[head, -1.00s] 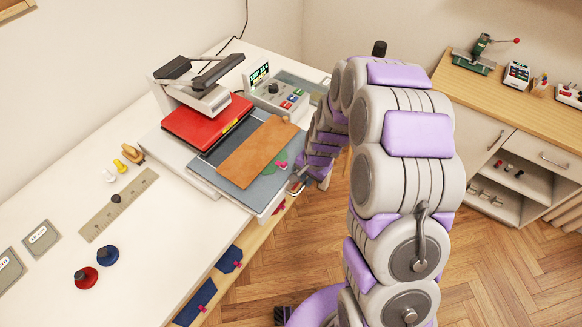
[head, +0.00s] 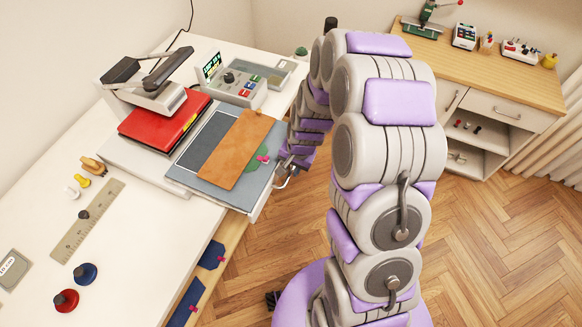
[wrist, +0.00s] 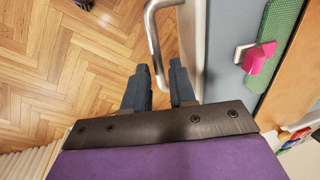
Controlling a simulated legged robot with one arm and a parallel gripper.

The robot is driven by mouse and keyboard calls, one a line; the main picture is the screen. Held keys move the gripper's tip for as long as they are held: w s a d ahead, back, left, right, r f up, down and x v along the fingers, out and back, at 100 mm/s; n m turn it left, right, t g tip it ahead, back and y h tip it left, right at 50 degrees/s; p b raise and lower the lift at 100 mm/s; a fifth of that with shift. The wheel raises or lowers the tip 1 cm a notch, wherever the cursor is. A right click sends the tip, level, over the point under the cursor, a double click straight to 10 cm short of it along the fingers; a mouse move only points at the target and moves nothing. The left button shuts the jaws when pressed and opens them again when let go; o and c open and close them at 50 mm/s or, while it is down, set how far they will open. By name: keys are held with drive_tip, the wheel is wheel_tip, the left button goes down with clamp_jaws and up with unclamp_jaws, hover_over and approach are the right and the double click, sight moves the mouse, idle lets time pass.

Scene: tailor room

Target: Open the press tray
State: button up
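The press (head: 148,95) stands at the back left of the white table with its red plate (head: 165,122) raised and level. The press tray (head: 208,134) is slid out to the right from beside the red plate. A brown leather piece (head: 236,150) and a small green piece with a pink clip (head: 262,159) lie on it. My gripper (head: 284,172) is at the tray's front edge. In the wrist view my open fingers (wrist: 160,72) straddle the lower part of the metal tray handle (wrist: 152,32), with a gap still showing. Firm contact cannot be told.
A control box (head: 238,86) stands behind the tray. A wooden cabinet (head: 500,95) stands at the right. The parquet floor (head: 490,250) is clear there.

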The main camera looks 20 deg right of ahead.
drive_tip(key=shift+o, duration=1)
drive_tip(key=shift+f, duration=0.1)
drive_tip(key=shift+s, duration=0.1)
wheel_tip(320, 180, up, 17)
drive_tip(key=s+d+p, duration=0.1)
drive_tip(key=d, duration=0.1)
drive_tip(key=shift+s+d+p, duration=0.3)
drive_tip(key=shift+s+p, duration=0.1)
drive_tip(key=s+a+r+n+g+b, duration=0.1)
drive_tip(key=s+r+n, duration=0.2)
drive_tip(key=s, duration=1.1)
drive_tip(key=s+r+n+g+h+b, duration=0.1)
drive_tip(key=s+r+n+g+b, duration=0.1)
drive_tip(key=s, duration=1.2)
drive_tip(key=shift+a+r+n+h, duration=0.35)
drive_tip(key=shift+r+n, duration=0.35)
drive_tip(key=shift+n, duration=0.5)
